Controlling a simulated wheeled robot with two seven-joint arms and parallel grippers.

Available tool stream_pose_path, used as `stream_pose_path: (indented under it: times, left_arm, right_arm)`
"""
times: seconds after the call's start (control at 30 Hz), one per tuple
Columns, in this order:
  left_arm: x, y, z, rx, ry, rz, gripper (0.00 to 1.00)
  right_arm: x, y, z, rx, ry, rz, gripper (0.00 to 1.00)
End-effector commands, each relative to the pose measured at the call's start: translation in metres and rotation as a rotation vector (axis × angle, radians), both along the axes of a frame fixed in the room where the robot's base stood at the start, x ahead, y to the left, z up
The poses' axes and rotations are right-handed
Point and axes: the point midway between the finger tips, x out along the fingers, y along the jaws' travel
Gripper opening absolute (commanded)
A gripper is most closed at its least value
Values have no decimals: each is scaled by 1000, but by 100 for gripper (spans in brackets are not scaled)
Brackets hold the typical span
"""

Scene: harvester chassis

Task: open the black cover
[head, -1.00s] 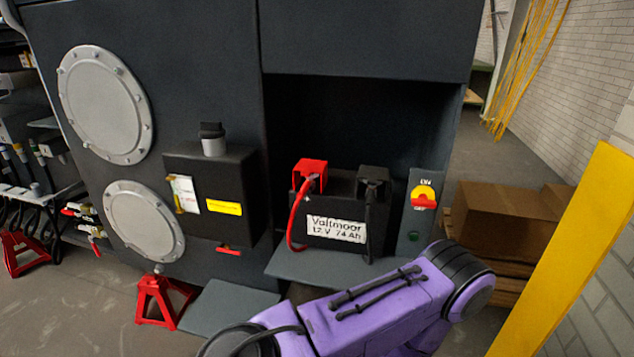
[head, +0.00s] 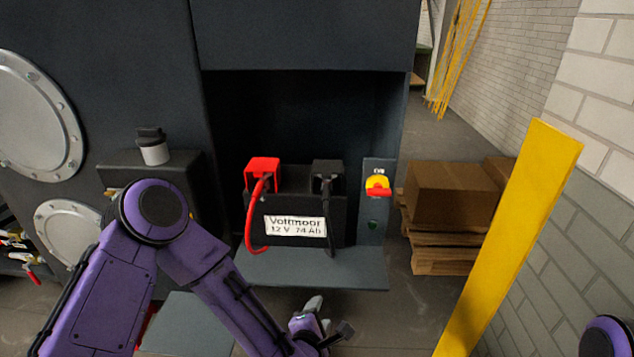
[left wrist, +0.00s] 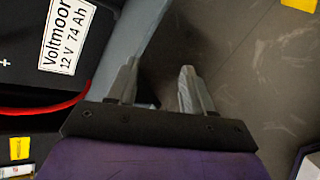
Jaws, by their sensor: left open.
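The black cover (head: 328,172) sits shut-looking on the right terminal of the black battery (head: 357,205), with a black cable hanging down from it. A red cover (head: 262,172) with a red cable sits on the left terminal. My left gripper (head: 319,314) is below and in front of the battery shelf, apart from the cover. In the left wrist view, its two fingers (left wrist: 158,84) are open with nothing between them, and the battery label (left wrist: 68,37) shows at upper left. The black cover is not visible there. My right gripper is out of view.
The battery stands on a grey shelf (head: 310,272) inside a dark recess. A panel with a red and yellow switch (head: 377,186) stands just right of it. A yellow post (head: 510,240) and a cardboard box (head: 450,195) on pallets are further right.

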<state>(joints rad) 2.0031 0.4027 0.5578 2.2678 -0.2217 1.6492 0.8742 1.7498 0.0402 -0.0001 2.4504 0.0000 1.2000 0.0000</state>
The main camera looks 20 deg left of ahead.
Motion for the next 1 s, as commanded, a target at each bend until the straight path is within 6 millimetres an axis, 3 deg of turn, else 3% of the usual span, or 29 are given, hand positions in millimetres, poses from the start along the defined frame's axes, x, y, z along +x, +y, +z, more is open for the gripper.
stream_pose_path:
  times: [0.03,0.1,0.2,0.3,0.47,0.8,1.0]
  left_arm:
    - [32,-3,56,-208,-144,122,51]
    - [61,0,124,-494,-325,258,51]
    - [81,10,196,-797,-505,374,51]
    - [88,17,231,-956,-594,420,51]
    - [107,24,242,-997,-615,435,51]
    - [175,43,240,-989,-610,431,51]
    - [189,47,237,-989,-609,429,51]
  right_arm:
    - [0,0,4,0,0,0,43]
    - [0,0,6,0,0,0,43]
    - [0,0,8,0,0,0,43]
    - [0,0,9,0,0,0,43]
    - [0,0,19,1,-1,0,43]
    - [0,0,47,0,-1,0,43]
    - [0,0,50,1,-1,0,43]
